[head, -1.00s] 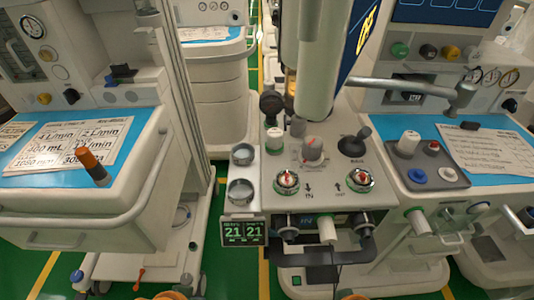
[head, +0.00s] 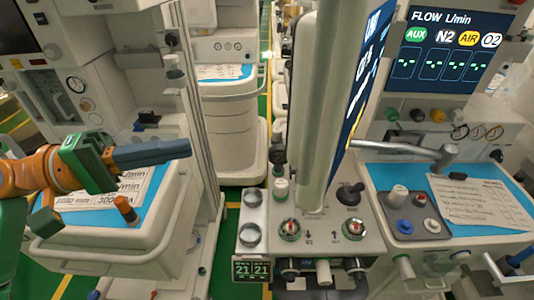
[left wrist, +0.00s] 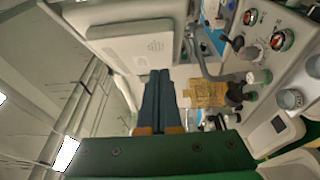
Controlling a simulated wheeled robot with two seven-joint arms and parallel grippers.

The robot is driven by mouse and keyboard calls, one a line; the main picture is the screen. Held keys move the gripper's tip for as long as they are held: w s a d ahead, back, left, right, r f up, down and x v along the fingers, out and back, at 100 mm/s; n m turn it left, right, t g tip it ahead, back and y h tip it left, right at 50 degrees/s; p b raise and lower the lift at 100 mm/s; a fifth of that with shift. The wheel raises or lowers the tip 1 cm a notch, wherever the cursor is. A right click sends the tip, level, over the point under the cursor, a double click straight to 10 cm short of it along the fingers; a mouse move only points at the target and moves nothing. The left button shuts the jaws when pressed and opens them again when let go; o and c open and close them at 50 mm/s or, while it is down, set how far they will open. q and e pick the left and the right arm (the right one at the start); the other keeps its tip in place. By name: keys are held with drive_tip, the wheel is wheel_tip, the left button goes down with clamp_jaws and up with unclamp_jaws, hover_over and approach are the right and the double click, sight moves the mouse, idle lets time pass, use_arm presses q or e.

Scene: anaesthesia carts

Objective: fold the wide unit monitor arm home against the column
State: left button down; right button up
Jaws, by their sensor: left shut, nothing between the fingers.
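The monitor (head: 366,85) hangs nearly edge-on at the middle of the head view, its lit screen facing right. Its pale rounded housing (head: 318,100) stands upright on the left side of the screen. A grey jointed arm (head: 400,149) runs right from behind the screen to an upright joint (head: 447,153). My left gripper (head: 188,148) is shut and empty, over the left cart, well left of the monitor. In the left wrist view my shut fingers (left wrist: 160,73) point toward a pale monitor back (left wrist: 135,45). I cannot make out the column for certain. My right gripper is out of view.
Below the monitor is a valve panel with knobs (head: 290,228) and a small display (head: 252,269). The left cart's tray (head: 100,248) lies under my left arm. A pale cart (head: 228,120) stands behind. Green floor shows between the carts.

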use_arm(q)
drive_tip(key=d+p, duration=0.6)
drive_tip(key=d, duration=0.6)
drive_tip(key=shift+w+p, duration=0.3)
drive_tip(key=shift+f, duration=0.1)
